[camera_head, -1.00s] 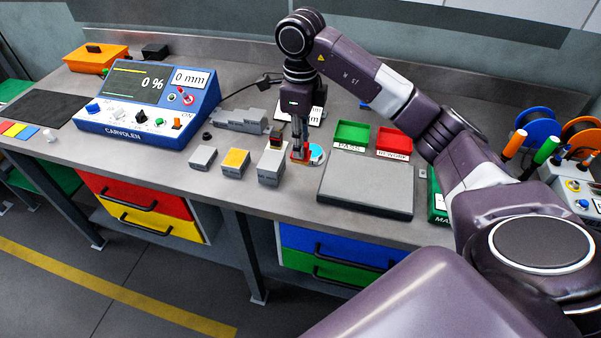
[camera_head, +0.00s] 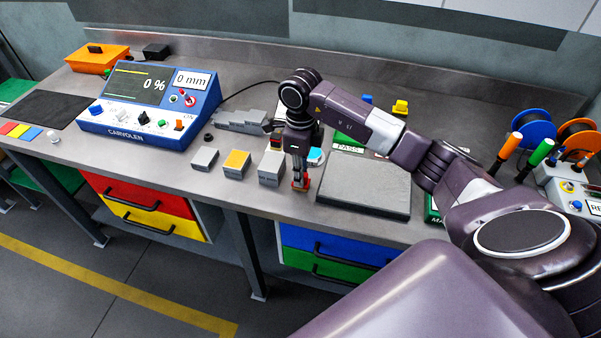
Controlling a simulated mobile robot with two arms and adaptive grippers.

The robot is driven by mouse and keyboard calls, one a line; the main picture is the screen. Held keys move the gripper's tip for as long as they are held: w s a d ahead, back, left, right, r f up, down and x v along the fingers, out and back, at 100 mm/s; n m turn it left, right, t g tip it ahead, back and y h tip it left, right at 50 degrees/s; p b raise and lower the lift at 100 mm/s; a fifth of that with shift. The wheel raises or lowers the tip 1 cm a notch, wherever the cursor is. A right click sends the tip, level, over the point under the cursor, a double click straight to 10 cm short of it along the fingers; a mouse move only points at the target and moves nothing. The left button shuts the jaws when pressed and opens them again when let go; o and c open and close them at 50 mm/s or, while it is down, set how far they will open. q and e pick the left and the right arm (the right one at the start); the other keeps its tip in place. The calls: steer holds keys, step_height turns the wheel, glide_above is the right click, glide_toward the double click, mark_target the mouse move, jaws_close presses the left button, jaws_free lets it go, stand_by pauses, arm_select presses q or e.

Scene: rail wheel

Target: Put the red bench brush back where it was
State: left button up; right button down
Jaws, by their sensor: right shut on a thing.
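My right gripper (camera_head: 299,176) points down over the front part of the bench, just right of the grey blocks. It is shut on the red bench brush (camera_head: 301,186), of which only a small red part shows at the fingertips. The gripper hides the rest of the brush. I cannot tell whether the brush touches the bench top. My left gripper is not in view.
Grey blocks (camera_head: 271,171), one with a yellow top (camera_head: 236,163), stand close left of the gripper. A grey plate (camera_head: 368,190) lies close right. A light blue round thing (camera_head: 316,157) is just behind. The blue console (camera_head: 150,110) stands at left.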

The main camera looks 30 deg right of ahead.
steer(key=shift+f, duration=0.2)
steer(key=c, duration=1.8)
jaws_free()
steer(key=shift+c, duration=0.2)
steer(key=shift+r, duration=0.1)
steer(key=shift+r, duration=0.1)
step_height(320, 180, up, 12)
steer(key=b, duration=0.3)
